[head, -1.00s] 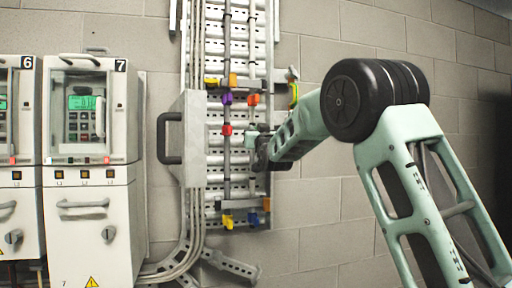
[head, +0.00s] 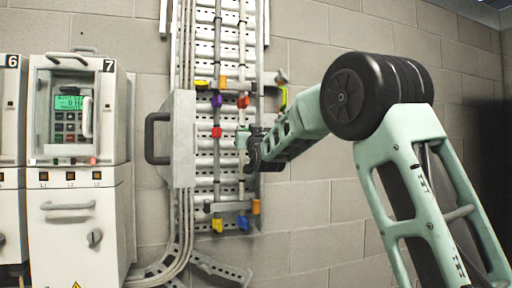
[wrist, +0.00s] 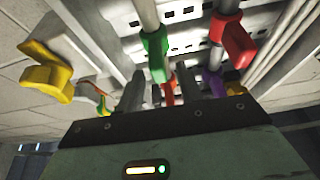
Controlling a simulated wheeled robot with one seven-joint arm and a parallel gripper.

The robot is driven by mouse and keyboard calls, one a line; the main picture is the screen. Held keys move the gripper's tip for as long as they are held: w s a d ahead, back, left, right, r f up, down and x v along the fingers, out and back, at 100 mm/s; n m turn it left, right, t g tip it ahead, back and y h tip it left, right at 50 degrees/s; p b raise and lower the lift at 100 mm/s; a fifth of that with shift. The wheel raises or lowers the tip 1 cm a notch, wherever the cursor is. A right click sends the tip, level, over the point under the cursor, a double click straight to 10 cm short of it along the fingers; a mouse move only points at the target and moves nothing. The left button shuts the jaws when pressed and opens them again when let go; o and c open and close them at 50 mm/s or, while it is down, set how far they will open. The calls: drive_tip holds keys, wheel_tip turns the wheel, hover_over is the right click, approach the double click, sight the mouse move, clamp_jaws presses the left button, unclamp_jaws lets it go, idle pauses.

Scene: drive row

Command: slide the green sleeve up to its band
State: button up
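The green sleeve (wrist: 155,50) sits around a vertical pipe, with its tab facing the wrist camera. In the head view the sleeve (head: 241,138) is partly hidden by my gripper (head: 252,148). In the wrist view my gripper (wrist: 161,85) has its two dark fingers apart, one to each side of the pipe at the sleeve's end. I cannot tell whether they touch the sleeve. An orange-red band (head: 243,101) is on the same pipe above the green sleeve, with bare pipe between; it shows between my fingers in the wrist view (wrist: 169,91).
The parallel pipe at left carries a purple band (head: 216,101) and red sleeve (head: 216,132). Blue (head: 242,222) and yellow (head: 217,225) pieces sit low. A grey box with a black handle (head: 158,138) juts out at left. A yellow lever (wrist: 47,72) is beside my gripper.

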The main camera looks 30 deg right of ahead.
drive_tip(key=b+v, duration=0.7)
drive_tip(key=v, duration=0.8)
drive_tip(key=shift+s, duration=0.2)
drive_tip(key=shift+a, duration=0.15)
drive_tip(key=s+a+f+n+g+y, duration=0.3)
drive_tip(key=a+f+g+y, duration=0.2)
drive_tip(key=a+f, duration=0.7)
drive_tip(key=s+a+f+n+g+y, duration=0.3)
drive_tip(key=a+f+g+y, duration=0.2)
drive_tip(key=a+f, duration=0.65)
drive_tip(key=s+a+f+n+g, duration=0.2)
drive_tip(key=s+a+f+g, duration=0.2)
drive_tip(key=s+f, duration=0.35)
drive_tip(key=s+f+n+g+h, duration=0.1)
drive_tip(key=s+f+g, duration=0.3)
drive_tip(key=s, duration=0.6)
drive_tip(key=s+f+n+g+h, duration=0.2)
drive_tip(key=s+f+g, duration=0.1)
drive_tip(key=s+f, duration=0.4)
drive_tip(key=s, duration=0.3)
drive_tip(key=shift+s+g, duration=0.4)
